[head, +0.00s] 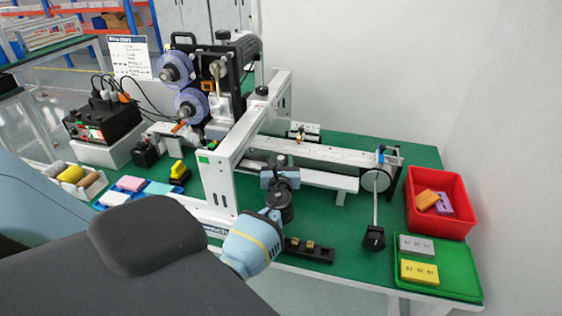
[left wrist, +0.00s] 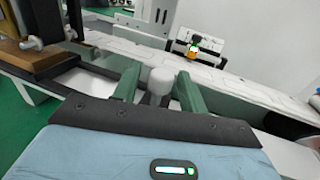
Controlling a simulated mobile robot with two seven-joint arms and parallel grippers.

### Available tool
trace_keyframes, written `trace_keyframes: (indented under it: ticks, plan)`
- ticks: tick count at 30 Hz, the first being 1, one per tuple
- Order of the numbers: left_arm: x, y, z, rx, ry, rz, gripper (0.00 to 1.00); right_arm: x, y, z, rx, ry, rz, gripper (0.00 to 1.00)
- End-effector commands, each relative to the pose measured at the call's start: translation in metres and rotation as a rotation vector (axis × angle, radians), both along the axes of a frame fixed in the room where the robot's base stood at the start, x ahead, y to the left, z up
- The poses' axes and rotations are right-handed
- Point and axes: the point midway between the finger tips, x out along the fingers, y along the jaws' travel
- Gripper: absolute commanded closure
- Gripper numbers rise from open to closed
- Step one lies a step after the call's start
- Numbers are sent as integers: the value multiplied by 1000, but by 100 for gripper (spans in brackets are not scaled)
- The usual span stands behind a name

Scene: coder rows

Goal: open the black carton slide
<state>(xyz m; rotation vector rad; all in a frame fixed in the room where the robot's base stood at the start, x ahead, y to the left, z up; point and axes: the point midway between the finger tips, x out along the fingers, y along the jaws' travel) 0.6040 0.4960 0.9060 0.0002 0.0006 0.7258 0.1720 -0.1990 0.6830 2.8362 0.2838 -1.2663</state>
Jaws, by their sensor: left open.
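My left gripper (head: 280,168) is over the near side of the white conveyor (head: 325,152), right of the white upright frame. In the left wrist view its two green fingers (left wrist: 158,90) stand apart. A white knob (left wrist: 161,80) on a grey stem shows between them, and I see no finger touching it. A dark rail or frame (left wrist: 95,68) lies beside the knob to the left. I cannot tell for sure whether this is the black carton slide. In the head view my gripper and wrist hide this spot. My right gripper is not in view.
A red bin (head: 462,214) with blocks and a green tray (head: 464,284) stand at the right. A black strip with brass-coloured pieces (head: 308,250) lies at the front edge. The white frame (head: 222,185) rises close left of my gripper. Green tabletop (head: 340,225) is bare right of my arm.

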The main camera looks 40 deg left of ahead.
Motion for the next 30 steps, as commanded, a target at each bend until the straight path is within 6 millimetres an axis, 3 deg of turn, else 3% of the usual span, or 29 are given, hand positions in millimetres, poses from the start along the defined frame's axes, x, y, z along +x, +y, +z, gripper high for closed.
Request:
trace_keyframes:
  ticks: [2,12,23,30]
  plan:
    - [0,0,0,1,-1,0,58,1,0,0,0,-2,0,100]
    - [0,0,0,0,0,0,100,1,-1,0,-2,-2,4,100]
    - [3,-7,-1,0,0,0,100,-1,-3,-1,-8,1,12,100]
    - [21,-43,-2,-1,0,-3,100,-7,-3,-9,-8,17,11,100]
